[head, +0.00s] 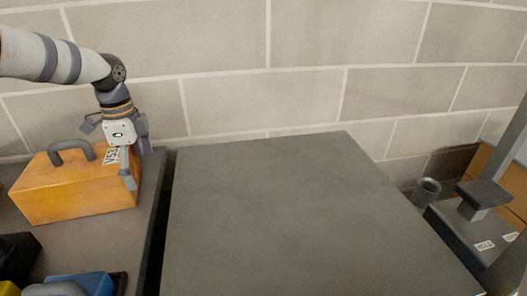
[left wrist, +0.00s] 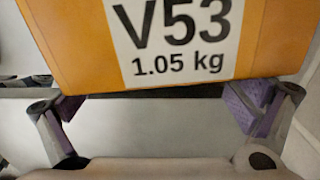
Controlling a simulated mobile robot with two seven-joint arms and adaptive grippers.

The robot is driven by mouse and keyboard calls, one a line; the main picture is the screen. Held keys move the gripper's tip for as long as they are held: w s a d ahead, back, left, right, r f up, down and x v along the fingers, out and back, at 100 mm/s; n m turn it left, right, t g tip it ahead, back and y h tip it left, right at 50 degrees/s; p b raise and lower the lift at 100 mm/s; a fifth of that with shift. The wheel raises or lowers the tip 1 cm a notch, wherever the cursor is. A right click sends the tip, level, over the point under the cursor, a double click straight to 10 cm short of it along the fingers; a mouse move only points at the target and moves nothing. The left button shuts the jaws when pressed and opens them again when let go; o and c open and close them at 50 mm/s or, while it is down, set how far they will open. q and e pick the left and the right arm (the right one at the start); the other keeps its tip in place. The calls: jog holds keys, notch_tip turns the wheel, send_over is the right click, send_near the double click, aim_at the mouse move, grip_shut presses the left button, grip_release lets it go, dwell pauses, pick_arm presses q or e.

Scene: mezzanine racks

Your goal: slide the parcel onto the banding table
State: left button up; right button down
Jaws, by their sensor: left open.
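The orange parcel (head: 75,190) has a grey handle on top and sits on a dark surface (head: 125,250) at the left. My left gripper (head: 135,170) is at the parcel's right end, pointing down, with one finger in front of it. In the left wrist view the parcel (left wrist: 80,55) shows its white label, "V53 1.05 kg". The open fingers (left wrist: 157,107) lie by its edge with a wide gap; contact cannot be told. A wide, bare grey table top (head: 290,210), apparently the banding table, fills the middle. My right gripper is not in view.
A dark gap (head: 167,215) separates the left surface from the grey table top. Blue and black items (head: 90,284) lie at the lower left. A grey cup (head: 427,190) and an orange box (head: 508,185) are at the right. A block wall (head: 230,100) stands behind.

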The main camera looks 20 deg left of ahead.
aim_at(117, 169)
pick_arm(q)
jog(key=shift+s+a, duration=0.3)
jog(key=shift+a, duration=0.25)
jog(key=shift+s+a, duration=0.3)
jog(key=shift+a, duration=0.25)
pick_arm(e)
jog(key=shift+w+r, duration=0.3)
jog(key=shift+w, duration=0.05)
pick_arm(q)
jog(key=shift+s+a+p, duration=0.2)
jog(key=shift+s+a, duration=0.15)
jog(key=shift+a, duration=0.2)
jog(key=shift+s+a+p, duration=0.2)
jog(key=shift+s+a, duration=0.1)
jog(key=shift+a, duration=0.25)
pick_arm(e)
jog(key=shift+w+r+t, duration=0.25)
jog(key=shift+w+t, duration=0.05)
pick_arm(q)
jog(key=shift+d, duration=0.1)
